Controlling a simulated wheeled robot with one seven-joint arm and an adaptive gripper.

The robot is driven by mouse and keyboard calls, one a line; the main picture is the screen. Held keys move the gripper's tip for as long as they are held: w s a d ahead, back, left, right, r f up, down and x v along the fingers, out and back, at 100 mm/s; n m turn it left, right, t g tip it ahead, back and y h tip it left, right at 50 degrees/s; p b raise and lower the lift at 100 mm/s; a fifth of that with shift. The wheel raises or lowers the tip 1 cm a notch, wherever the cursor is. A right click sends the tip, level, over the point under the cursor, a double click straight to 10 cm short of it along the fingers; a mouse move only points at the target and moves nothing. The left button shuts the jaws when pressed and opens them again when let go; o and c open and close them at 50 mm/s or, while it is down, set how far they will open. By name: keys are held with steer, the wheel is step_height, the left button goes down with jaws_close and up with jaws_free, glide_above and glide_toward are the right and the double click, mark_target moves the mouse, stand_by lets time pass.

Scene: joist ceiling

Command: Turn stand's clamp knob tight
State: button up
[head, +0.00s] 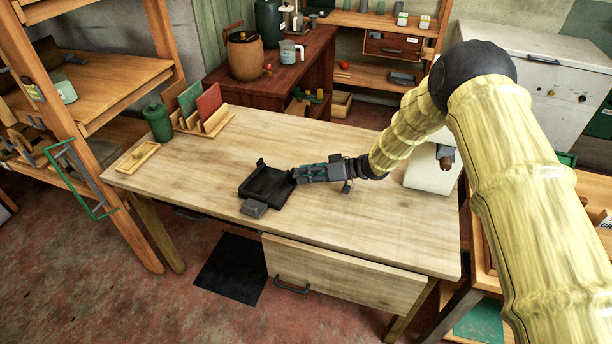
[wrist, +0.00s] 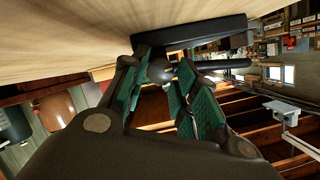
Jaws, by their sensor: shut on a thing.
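The black stand (head: 266,186) lies low on the wooden table, left of my gripper. In the wrist view it is a dark slab (wrist: 195,30) along the tabletop, with a dark rod sticking out to the right. My gripper (head: 298,174) reaches in from the right at the stand's right edge, low over the table. In the wrist view its green-padded fingers (wrist: 161,75) are closed around the dark, rounded clamp knob (wrist: 160,68) beside the slab. The fingers partly hide the knob, and its tightness cannot be told.
The wooden table (head: 370,215) is clear around the stand, except a small grey block (head: 254,209) at its front. A green canister (head: 158,122), a file holder (head: 215,122) and a small wooden tray (head: 138,157) stand at the left. A white appliance (head: 430,172) stands behind my arm.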

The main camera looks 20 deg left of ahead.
steer(key=shift+w+m+g, duration=0.1)
steer(key=shift+m+g, duration=0.2)
steer(key=shift+m, duration=0.2)
steer(key=o, duration=1)
step_height(320, 180, up, 10)
stand_by(0.3)
